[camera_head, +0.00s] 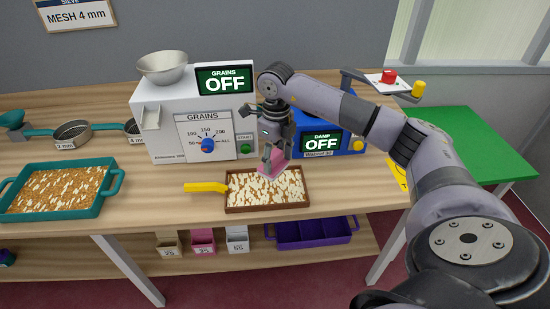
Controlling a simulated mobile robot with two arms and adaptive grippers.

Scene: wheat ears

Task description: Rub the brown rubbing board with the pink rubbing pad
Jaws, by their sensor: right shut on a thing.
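The brown rubbing board (262,208) lies on the wooden bench near its front edge, strewn with pale grains, with a yellow handle (203,187) at its left. The pink rubbing pad (285,169) is at the board's back edge, partly covered by my fingers. My right gripper (272,161) points down and is shut on the pad. I cannot tell whether the pad touches the board. My left gripper does not show, apart from a small dark and purple piece at the far left edge that I cannot identify.
Behind the board stand a white grain counter (168,118) with a metal bowl (163,67) and a blue damp meter (350,143). A teal tray (112,183) of grain is at left, near sieves (73,133). Small bins and a purple tray (312,233) sit on the shelf below.

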